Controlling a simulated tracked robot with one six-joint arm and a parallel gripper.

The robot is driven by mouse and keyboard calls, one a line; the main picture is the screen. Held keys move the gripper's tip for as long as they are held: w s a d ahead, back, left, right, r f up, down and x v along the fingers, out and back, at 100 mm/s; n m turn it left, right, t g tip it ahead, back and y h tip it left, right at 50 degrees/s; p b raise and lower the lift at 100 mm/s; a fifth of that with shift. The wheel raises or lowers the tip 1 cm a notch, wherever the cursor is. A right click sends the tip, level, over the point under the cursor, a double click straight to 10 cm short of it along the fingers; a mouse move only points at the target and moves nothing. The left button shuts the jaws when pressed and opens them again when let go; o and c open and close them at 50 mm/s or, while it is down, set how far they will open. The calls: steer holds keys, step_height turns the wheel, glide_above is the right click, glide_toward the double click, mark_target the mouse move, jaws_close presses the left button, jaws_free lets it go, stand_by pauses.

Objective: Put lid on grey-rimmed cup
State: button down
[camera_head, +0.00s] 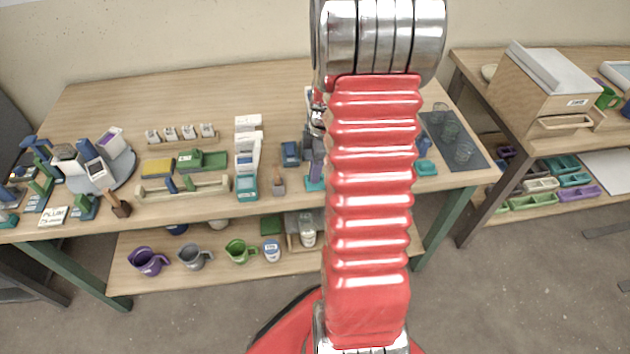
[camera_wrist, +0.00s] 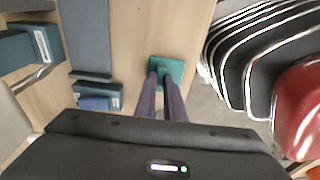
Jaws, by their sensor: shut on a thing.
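My gripper (camera_head: 316,172) is over the right-middle of the workbench, partly hidden behind my red arm. Its two fingers (camera_wrist: 166,90) point down and are shut on a small flat teal square piece (camera_wrist: 175,68). The teal piece also shows at the fingertips in the head view (camera_head: 314,184); whether it is the lid I cannot tell for sure. Clear cups (camera_head: 463,153) stand on a dark mat (camera_head: 480,156) at the bench's right end. Their rim colours are too small to tell, so I cannot pick out the grey-rimmed cup.
Another teal piece (camera_head: 427,168) lies right of my arm. A brush (camera_head: 279,181) and a blue box (camera_head: 290,154) stand left of my gripper. A grey jug (camera_head: 195,257) and other jugs are on the lower shelf. The bench's back is mostly clear.

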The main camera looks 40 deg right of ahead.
steer(key=shift+r, duration=2.45)
